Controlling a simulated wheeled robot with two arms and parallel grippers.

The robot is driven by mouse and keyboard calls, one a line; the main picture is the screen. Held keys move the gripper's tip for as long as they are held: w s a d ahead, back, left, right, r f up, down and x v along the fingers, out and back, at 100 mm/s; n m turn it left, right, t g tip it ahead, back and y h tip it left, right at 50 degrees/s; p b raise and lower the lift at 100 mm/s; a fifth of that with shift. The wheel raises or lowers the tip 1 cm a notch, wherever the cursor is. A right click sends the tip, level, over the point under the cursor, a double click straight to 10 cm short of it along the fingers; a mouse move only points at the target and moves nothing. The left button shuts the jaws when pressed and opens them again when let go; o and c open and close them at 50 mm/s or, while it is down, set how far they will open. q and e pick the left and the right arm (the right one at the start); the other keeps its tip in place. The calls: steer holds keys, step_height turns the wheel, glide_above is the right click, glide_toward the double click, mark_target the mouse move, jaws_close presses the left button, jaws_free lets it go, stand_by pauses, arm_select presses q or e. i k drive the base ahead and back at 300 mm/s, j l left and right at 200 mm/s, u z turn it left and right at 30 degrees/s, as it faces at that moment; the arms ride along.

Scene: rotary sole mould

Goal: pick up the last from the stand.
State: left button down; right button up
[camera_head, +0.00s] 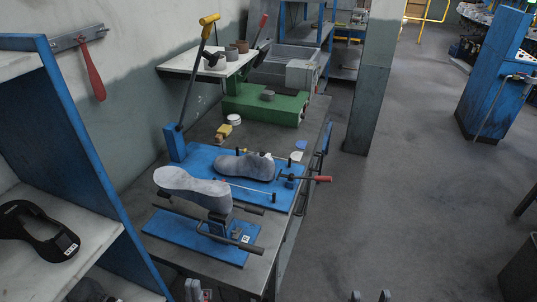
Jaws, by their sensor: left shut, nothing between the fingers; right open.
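A light grey shoe last (190,188) rests on top of the near stand, sole side up and lying roughly level. The stand (180,229) has a blue base plate, a short post and dark handle bars. A second, darker grey last (243,167) lies on the larger blue fixture (200,157) just behind. My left gripper (198,292) is at the bottom edge, shut and empty, in front of the stand and apart from it. My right gripper (370,297) is at the bottom edge, open and empty, right of the bench. Both are only partly in view.
The fixture has a yellow-handled lever (198,70) rising at its back left and a red-handled rod (318,179) reaching past the bench edge. A blue shelf (85,140) with a black part (40,228) stands close at left.

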mark_target(261, 166)
steer(key=z, duration=0.9)
steer(key=i+l+z, duration=0.1)
steer(key=i+z, duration=0.35)
steer(key=i, duration=1.2)
steer(key=i+l+u, duration=0.1)
steer(key=i+u, duration=0.2)
steer(key=i, duration=0.2)
steer(key=i+l+u, duration=0.2)
steer(key=i+u, duration=0.15)
steer(key=i, duration=0.2)
steer(key=i+l+u, duration=0.3)
steer(key=i, duration=0.15)
